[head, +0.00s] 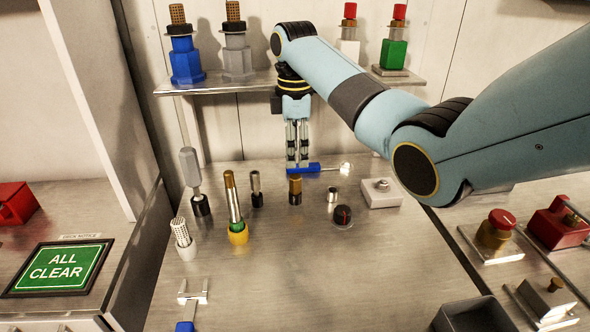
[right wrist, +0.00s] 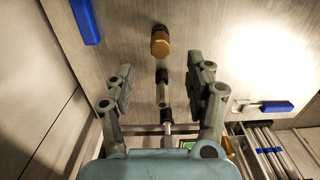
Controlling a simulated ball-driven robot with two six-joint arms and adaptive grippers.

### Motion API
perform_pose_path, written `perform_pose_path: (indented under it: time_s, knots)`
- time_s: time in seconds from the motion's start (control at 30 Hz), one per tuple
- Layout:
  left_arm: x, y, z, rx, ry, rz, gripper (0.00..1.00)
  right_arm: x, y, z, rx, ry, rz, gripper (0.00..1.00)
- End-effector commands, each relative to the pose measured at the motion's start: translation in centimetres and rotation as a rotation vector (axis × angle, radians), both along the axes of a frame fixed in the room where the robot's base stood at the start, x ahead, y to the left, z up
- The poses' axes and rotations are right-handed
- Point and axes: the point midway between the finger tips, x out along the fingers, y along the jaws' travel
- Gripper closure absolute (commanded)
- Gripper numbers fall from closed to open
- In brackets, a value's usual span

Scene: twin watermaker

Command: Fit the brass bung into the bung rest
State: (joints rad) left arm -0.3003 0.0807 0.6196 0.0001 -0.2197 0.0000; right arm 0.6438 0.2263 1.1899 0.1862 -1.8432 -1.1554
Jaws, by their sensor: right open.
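A short brass-and-black cylinder (head: 295,190) stands upright on the metal bench and looks like the brass bung. In the right wrist view the brass piece (right wrist: 160,44) is beyond the fingertips, ahead of the gap. My right gripper (head: 297,163) points down at the back of the bench, behind and above the brass piece, apart from it. Its two fingers are spread and empty in the right wrist view (right wrist: 163,84). I cannot tell for sure which piece is the bung rest; a small metal cylinder (head: 333,195) stands to the right. My left gripper is not seen.
A blue-handled tool (head: 305,168) lies behind the brass piece. A black-and-metal cylinder (head: 256,188), a tall brass-topped rod (head: 233,205) and a grey-topped tool (head: 192,175) stand left. The front middle is clear.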

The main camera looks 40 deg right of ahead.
Motion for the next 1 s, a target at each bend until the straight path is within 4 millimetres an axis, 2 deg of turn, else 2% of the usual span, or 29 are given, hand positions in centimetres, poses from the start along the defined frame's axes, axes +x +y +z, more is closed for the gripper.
perform_pose_path:
  time_s: [0.1,0.3,1.0]
  knots:
    - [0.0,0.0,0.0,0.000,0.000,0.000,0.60,0.1,0.0,2.2,0.000,-0.002,0.001,0.46]
    - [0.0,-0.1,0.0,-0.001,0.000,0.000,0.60,0.0,0.0,3.8,0.001,0.000,0.001,0.46]
    - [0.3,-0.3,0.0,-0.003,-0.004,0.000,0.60,0.0,0.0,4.0,0.000,0.001,0.001,0.46]
